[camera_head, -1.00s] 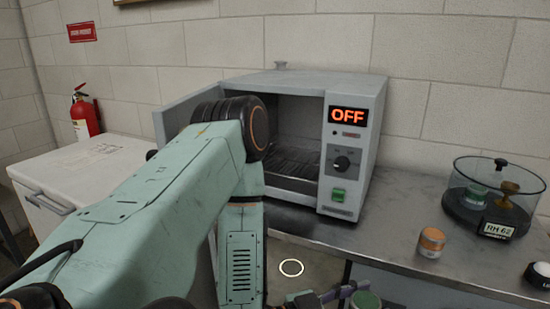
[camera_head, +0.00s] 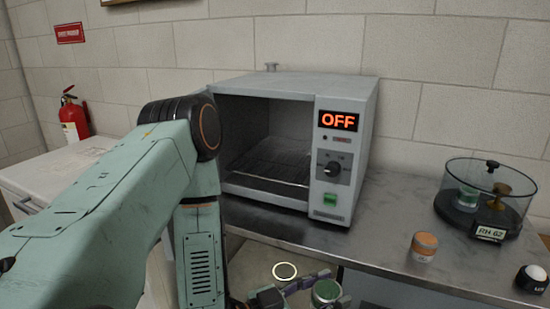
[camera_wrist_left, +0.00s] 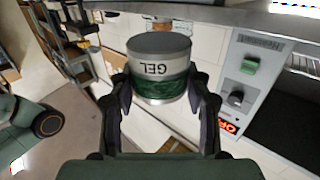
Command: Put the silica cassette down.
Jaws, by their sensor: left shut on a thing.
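The silica cassette (camera_head: 327,292) is a small round canister with a green top, low in the head view. In the left wrist view (camera_wrist_left: 160,62) it shows a grey end, a pale band reading "GEL" upside down and a dark green band. My left gripper (camera_wrist_left: 161,92) is shut on it, one finger on each side. In the head view the left gripper (camera_head: 322,285) is at the bottom, in front of the bench (camera_head: 385,262); its lower part is cut off. My right gripper is not in view.
An oven (camera_head: 337,190) reading "OFF" stands open on the bench, a wire rack inside. To its right are an orange-topped canister (camera_head: 424,246), a clear desiccator (camera_head: 487,205) reading "RH 62" with a green canister inside, and a black-and-white round object (camera_head: 531,279). Bench between oven and orange canister is bare.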

